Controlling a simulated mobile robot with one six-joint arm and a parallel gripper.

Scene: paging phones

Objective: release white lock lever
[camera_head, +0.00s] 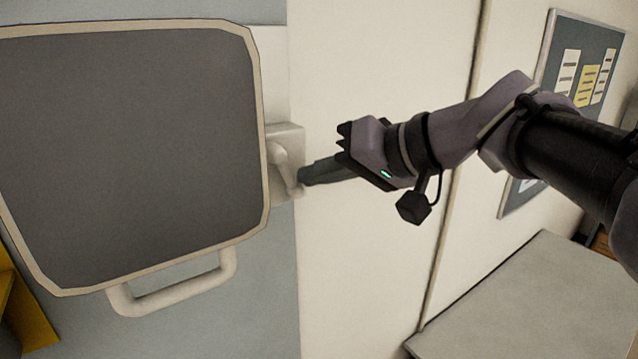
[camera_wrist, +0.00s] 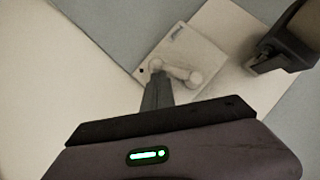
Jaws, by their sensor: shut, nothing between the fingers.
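The white lock lever (camera_head: 286,168) sits on a pale square plate (camera_head: 291,135) on the wall, at the right edge of a large grey panel. The lever also shows in the wrist view (camera_wrist: 177,72), lying across its plate (camera_wrist: 190,48). My gripper (camera_head: 304,177) comes in from the right with its fingers together. Its tips are at the lever's lower end in the head view. In the wrist view the fingertips (camera_wrist: 157,78) are beside the lever's left end. I cannot tell whether they touch it. No object shows between the fingers.
The large grey panel (camera_head: 130,150) with a pale frame fills the left, with a white handle bar (camera_head: 175,290) below it. A grey tabletop (camera_head: 540,300) is at lower right. A notice board (camera_head: 580,80) hangs at upper right. The wall below the plate is clear.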

